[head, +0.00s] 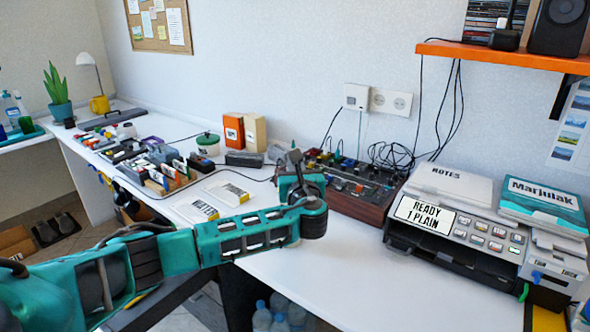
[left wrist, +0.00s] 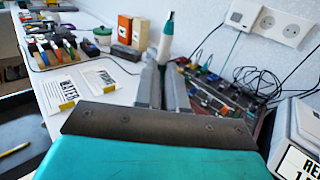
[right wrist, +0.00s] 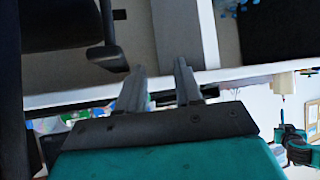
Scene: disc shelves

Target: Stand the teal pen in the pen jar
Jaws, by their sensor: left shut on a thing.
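My left gripper (head: 294,160) is in the middle of the head view, above the desk and in front of the control panel with knobs. In the left wrist view its fingers (left wrist: 166,75) are closed around the teal pen (left wrist: 165,42), a white and teal stick that points up beyond the fingertips. Its lower part is hidden between the fingers. My right gripper (right wrist: 158,82) shows only in the right wrist view, its fingers apart with nothing between them, near a white edge. I cannot pick out the pen jar for sure in any view.
The knobbed panel (head: 360,190) and a printer (head: 450,235) stand to the right of my left gripper. Orange and cream boxes (head: 244,131), a green-lidded tub (head: 208,142) and cards (head: 212,200) lie to the left. The white desk (head: 330,275) is bare in front. An orange shelf (head: 500,57) hangs upper right.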

